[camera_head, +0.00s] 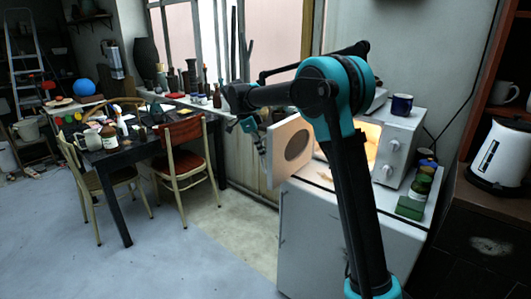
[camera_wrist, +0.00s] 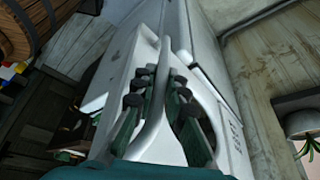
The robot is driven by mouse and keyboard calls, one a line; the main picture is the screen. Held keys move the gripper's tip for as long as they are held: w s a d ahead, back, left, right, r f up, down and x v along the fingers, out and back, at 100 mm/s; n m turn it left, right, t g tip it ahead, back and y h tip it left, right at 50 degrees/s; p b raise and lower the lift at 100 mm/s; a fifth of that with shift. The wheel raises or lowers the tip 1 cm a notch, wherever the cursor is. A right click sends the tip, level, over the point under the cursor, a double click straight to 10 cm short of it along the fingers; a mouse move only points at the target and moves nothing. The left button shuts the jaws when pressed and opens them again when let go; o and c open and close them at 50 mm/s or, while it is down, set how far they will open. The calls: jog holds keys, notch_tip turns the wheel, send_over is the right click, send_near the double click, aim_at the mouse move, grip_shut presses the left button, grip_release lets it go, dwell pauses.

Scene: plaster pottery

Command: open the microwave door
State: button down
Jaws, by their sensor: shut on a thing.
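The white microwave (camera_head: 401,143) stands on a white cabinet, its lit inside (camera_head: 367,140) showing behind my arm. Its door (camera_head: 278,166), with a round dark window, stands wide open, swung out to the left. My gripper (camera_head: 262,143) is at the door's outer left edge. In the wrist view my gripper (camera_wrist: 164,82) has its dark green fingers on both sides of the curved white door handle (camera_wrist: 149,136), shut on it. My arm hides part of the microwave's front in the head view.
Jars and a green item (camera_head: 410,208) are on the cabinet top (camera_head: 320,193) to the right. A kettle (camera_head: 502,157) is at far right. Chairs and a cluttered table (camera_head: 127,150) are left; floor between is clear.

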jog(key=shift+s+a, duration=0.25)
jog(key=c, duration=1.8)
grip_release()
jog(key=shift+a, duration=0.1)
jog(key=shift+o, duration=1.2)
jog(key=shift+w, duration=0.1)
jog(key=shift+r, duration=0.15)
jog(key=v, duration=1.1)
jog(key=shift+r, duration=0.35)
